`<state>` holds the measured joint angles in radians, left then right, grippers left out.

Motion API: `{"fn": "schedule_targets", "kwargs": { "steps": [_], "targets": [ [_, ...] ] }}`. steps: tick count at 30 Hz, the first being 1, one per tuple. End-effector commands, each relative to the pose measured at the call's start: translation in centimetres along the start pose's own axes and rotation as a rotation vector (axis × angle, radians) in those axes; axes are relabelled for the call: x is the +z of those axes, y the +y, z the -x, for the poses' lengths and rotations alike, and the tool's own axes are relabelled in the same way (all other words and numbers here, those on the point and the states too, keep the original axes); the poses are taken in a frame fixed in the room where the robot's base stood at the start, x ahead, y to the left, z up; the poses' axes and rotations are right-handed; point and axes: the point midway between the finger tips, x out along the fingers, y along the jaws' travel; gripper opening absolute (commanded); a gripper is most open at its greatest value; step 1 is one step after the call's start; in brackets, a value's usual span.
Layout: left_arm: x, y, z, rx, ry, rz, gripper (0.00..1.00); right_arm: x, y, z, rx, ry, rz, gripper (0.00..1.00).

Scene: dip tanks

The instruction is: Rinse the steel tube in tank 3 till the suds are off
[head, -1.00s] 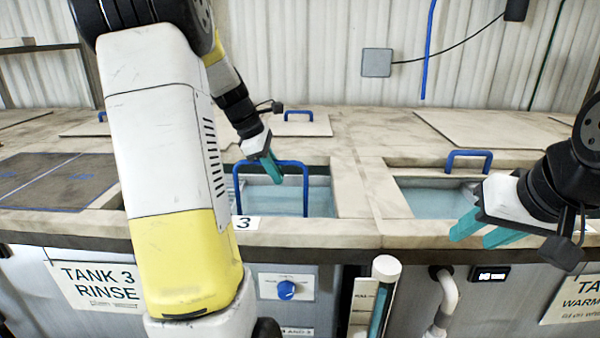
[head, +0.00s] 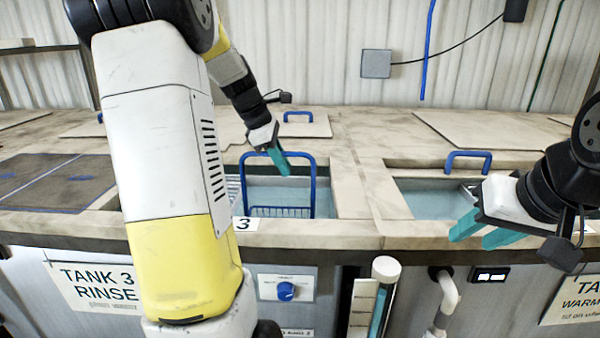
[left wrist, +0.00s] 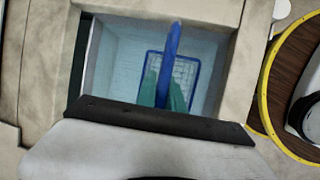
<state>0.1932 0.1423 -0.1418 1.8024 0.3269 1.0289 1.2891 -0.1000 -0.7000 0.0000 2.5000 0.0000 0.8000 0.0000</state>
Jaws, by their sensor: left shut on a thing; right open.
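My left gripper (head: 279,163) is shut on the blue handle (head: 313,185) of a wire basket (head: 280,211) over tank 3 (head: 327,205). The basket's mesh edge shows low in the tank opening. In the left wrist view the teal fingers (left wrist: 163,90) close on the handle (left wrist: 173,45), with the blue-rimmed mesh (left wrist: 185,72) below. I cannot make out the steel tube or any suds in either view. My right gripper (head: 484,230) is open and empty in front of the tank at the right.
The right tank (head: 425,200) holds bluish water and has its own blue handle (head: 468,156). A blue knob (head: 286,291) and a capped clear tube (head: 383,285) are on the front. Lids (head: 480,135) lie on the counter behind.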

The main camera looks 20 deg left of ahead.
Motion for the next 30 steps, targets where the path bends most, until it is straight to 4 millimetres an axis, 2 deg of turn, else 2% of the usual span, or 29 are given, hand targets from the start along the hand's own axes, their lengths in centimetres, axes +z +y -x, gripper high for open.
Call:
{"fn": "schedule_targets", "kwargs": {
  "steps": [30],
  "targets": [
    [5.8,2.9,13.9,0.005,0.000,-0.003,0.00,0.0,0.0,0.0,0.000,0.000,0.000,0.41]
  ]
}}
